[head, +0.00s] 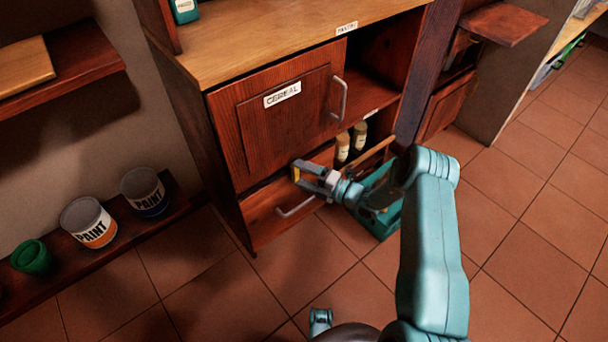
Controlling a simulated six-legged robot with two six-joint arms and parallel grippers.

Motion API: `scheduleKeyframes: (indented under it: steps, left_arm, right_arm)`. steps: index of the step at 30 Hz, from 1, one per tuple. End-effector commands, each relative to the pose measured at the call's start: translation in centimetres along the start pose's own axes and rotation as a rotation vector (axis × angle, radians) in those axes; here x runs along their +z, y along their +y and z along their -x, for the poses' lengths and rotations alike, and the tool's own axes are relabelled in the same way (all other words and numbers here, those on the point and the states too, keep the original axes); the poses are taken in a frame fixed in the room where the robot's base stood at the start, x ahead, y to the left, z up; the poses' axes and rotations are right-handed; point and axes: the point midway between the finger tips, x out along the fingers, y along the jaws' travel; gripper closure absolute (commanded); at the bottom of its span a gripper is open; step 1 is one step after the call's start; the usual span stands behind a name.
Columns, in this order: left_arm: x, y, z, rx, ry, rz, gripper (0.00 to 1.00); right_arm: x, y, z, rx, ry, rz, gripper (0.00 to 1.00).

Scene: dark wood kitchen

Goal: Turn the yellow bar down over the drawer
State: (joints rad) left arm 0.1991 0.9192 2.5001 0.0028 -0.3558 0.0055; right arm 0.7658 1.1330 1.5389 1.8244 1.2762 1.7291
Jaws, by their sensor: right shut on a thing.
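The cabinet's lower drawer (262,222) has a dark red-brown wood front and a silver handle (297,208). It looks shut. A small piece of the yellow bar (296,174) shows at the drawer's top edge, just below the cereal door. My right gripper (298,173) reaches in from the right and is shut on the yellow bar. The fingers hide most of the bar, so its exact angle is hard to tell.
The shut cereal door (285,125) is right above the gripper. A teal crate (383,222) stands on the tiles beneath my right arm. Two bottles (359,137) stand in the open lower compartment. Paint cans (90,222) sit on a low shelf at left. The front floor is largely clear.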

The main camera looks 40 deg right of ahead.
Motion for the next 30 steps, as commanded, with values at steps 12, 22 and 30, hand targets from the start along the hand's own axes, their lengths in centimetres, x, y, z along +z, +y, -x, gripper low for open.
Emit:
scheduleKeyframes:
  steps: [12,22,30]
  left_arm:
    - [0.0,0.1,0.2,0.000,-0.001,-0.001,0.05]
    - [0.5,1.1,2.0,0.001,-0.013,-0.013,0.05]
    - [0.9,1.6,3.0,0.002,-0.022,-0.022,0.05]
  right_arm:
    - [0.0,0.1,0.3,-0.001,-0.001,-0.002,0.00]
    - [0.1,0.3,7.4,-0.003,-0.007,-0.004,0.00]
    - [0.0,0.2,13.8,-0.002,-0.005,-0.004,0.00]
